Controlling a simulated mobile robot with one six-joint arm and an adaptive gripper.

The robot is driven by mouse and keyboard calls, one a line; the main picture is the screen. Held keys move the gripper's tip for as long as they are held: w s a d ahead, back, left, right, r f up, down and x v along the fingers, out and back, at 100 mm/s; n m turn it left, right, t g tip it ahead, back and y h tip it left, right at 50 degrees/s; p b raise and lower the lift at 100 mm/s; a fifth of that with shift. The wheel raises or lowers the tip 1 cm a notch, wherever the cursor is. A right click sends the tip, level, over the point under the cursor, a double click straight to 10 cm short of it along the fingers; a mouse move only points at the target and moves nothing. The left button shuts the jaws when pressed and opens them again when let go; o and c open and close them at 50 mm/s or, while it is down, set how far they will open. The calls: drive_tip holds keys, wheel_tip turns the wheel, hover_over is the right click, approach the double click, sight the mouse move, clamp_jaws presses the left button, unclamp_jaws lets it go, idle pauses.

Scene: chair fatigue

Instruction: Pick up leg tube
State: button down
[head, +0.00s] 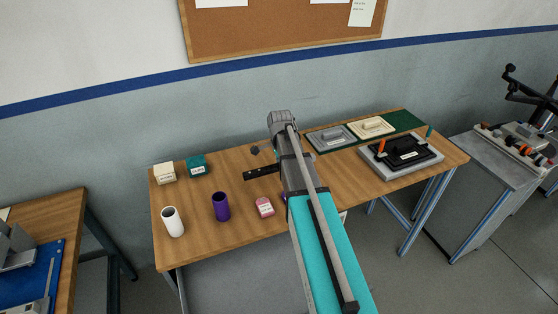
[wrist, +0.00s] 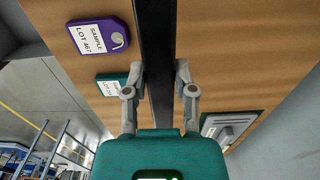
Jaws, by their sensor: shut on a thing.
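My gripper (wrist: 159,76) is shut on a long black bar, which I take as the leg tube (wrist: 155,40); one finger is on each side of it. In the wrist view the tube runs from the top edge down between the fingers, with the wooden table behind it. In the head view my arm hides the gripper and most of the tube. A dark flat end with small holes (head: 262,172) sticks out left of the arm and seems to be part of the tube. I cannot tell whether the tube touches the table.
The wooden table (head: 240,165) carries a white cylinder (head: 173,222), a purple cylinder (head: 221,207), a pink tag (head: 264,207) and two small boxes. A purple sample tag (wrist: 98,38) and a green tag (wrist: 113,83) lie left of the tube. A black fixture (head: 400,153) stands at the right.

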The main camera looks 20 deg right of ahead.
drive_tip(key=s+a+r+p, duration=0.2)
drive_tip(key=s+r+p, duration=0.1)
drive_tip(key=s, duration=0.6)
drive_tip(key=shift+a+r+p, duration=0.15)
drive_tip(key=shift+r+p, duration=0.2)
drive_tip(key=shift+r, duration=0.45)
drive_tip(key=shift+s, duration=0.1)
